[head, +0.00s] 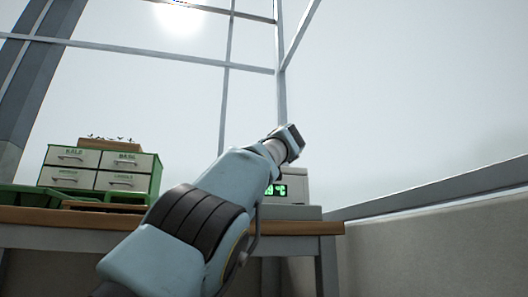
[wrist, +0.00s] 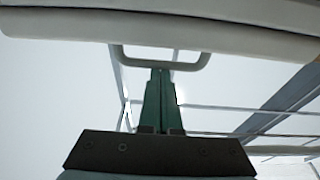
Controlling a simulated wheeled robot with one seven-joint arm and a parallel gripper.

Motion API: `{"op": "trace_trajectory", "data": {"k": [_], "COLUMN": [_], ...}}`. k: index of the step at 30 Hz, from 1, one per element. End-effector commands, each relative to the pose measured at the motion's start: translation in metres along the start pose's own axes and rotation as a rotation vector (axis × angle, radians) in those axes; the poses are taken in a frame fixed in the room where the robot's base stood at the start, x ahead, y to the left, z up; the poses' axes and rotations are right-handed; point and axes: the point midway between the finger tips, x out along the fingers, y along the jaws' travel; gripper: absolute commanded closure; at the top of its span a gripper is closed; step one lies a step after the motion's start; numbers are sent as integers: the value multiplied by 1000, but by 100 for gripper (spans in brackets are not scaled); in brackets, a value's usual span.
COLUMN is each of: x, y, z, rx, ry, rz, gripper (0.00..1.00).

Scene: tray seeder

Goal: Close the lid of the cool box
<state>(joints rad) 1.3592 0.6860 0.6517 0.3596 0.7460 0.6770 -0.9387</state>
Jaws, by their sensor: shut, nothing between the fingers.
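The cool box (head: 296,183) is a pale box with a green-lit °C display, on the right end of the bench, partly hidden behind my arm. No raised lid can be made out in the head view. In the wrist view a white panel, seemingly the lid (wrist: 220,32), spans the top, with a pale U-shaped handle (wrist: 197,62) on its edge. My gripper (wrist: 161,72) has its green fingers together and empty, tips at the handle's bar; I cannot tell whether they touch it. In the head view the fingers are not clear at the arm's dark end.
A wooden bench (head: 50,216) runs across the head view. A green-framed drawer cabinet (head: 155,178) with labelled white drawers stands at the left, beside a green tray (head: 20,198). A low wall (head: 430,245) with a grey rail is at the right. Glazing bars rise behind.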

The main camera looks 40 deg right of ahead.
Motion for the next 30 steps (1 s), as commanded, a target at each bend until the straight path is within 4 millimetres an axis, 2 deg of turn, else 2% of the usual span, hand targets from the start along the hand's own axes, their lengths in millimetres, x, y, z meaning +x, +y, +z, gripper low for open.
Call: {"op": "trace_trajectory", "data": {"k": [1, 6, 10, 14, 24, 30], "x": [3, 2, -7, -25, -86, -106], "y": [6, 6, 7, 6, 1, 0], "z": [23, 24, 25, 24, 9, 2], "rx": [5, 4, 2, 1, -3, -2], "ry": [-36, -36, -34, -28, -7, -1], "rz": [-3, -2, 0, 1, 2, 1], "gripper": [100, 100, 100, 100, 100, 100]}}
